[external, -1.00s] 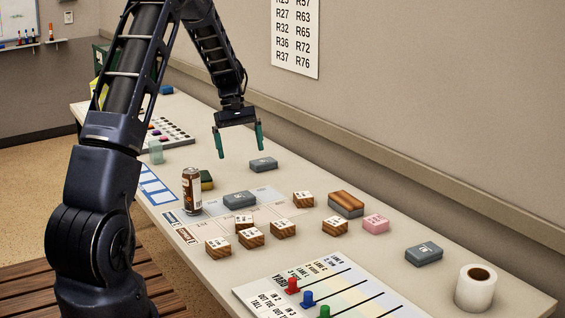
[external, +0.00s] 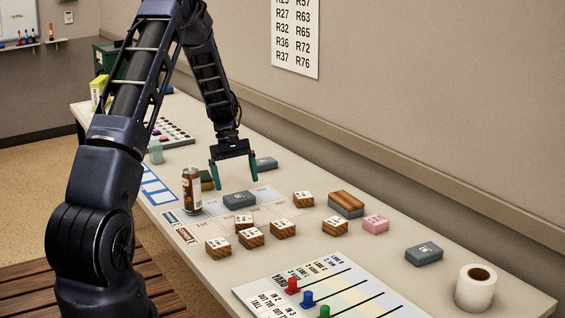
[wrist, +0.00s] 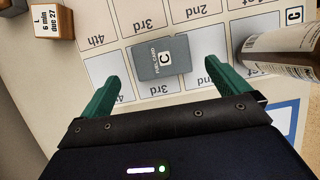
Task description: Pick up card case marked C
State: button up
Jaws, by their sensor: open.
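The card case marked C is a grey block (wrist: 163,57) with a white C label, lying flat on the printed grid in the wrist view. In the external view it is the grey case (external: 239,200) right of the can. My gripper (external: 234,181) is open and empty, its green fingers pointing down above and slightly behind the case. In the wrist view the fingertips (wrist: 161,74) spread to either side of the case's near end, apart from it.
A brown can (external: 192,190) stands close left of the case. Several wooden blocks (external: 282,228) lie in front and right. Other grey cases lie behind (external: 266,163) and at far right (external: 424,253).

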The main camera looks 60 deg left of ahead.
aim_at(239, 196)
jog(key=x, duration=0.4)
jog(key=shift+s+d+f, duration=0.15)
jog(key=shift+f, duration=0.1)
jog(key=c, duration=1)
